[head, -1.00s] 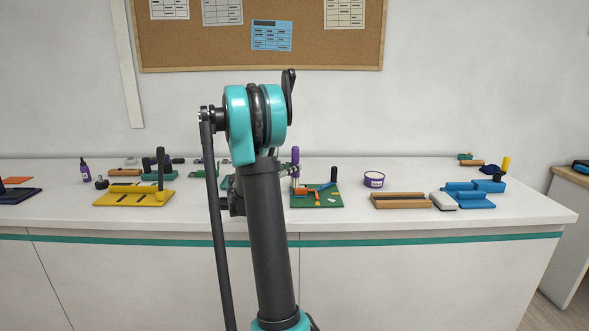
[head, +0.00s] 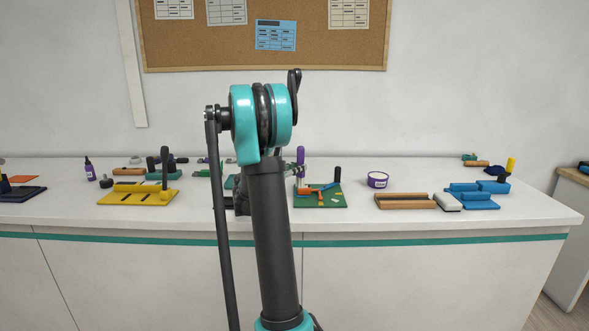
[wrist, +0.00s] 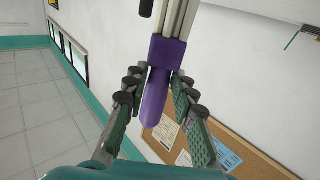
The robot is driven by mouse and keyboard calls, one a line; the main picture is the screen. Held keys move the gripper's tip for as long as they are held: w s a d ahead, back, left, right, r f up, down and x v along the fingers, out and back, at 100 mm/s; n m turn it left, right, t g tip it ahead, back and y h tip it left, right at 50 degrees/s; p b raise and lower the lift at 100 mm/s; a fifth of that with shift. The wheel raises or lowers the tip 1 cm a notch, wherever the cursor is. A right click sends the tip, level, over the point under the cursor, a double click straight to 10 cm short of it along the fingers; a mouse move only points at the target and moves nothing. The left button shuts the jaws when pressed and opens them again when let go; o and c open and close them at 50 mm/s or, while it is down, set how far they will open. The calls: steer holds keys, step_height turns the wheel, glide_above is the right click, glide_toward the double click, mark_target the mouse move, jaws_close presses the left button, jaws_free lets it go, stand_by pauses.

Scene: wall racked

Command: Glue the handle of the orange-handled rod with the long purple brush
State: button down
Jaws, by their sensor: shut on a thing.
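My gripper (wrist: 155,95) is shut on the long purple brush. Its purple handle (wrist: 158,92) lies between the fingers in the wrist view, with pale bars beyond its wider collar. In the head view the purple brush (head: 300,156) stands roughly upright just right of my arm, over the left part of a green board (head: 335,204). My arm hides most of the gripper there. An orange piece (head: 305,190), which may be the handle of the orange-handled rod, is at the green board. Whether the brush touches it I cannot tell.
A purple-sided tub (head: 377,180) stands right of the green board. Further right are a brown tray (head: 405,201) and blue blocks (head: 480,187). A yellow board (head: 125,198) and a purple bottle (head: 90,170) are on the left.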

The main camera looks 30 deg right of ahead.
steer(key=shift+s+d, duration=0.65)
steer(key=shift+d, duration=0.35)
steer(key=shift+s+d, duration=0.6)
steer(key=shift+d, duration=0.4)
steer(key=w+a, duration=0.3)
steer(key=a, duration=0.2)
steer(key=shift+w+a, duration=0.25)
steer(key=shift+a, duration=0.05)
stand_by(0.5)
steer(key=shift+s+d, duration=0.6)
steer(key=shift+d, duration=0.35)
steer(key=shift+s+d, duration=0.55)
steer(key=shift+d, duration=0.35)
steer(key=shift+s+d, duration=0.6)
steer(key=shift+d, duration=0.35)
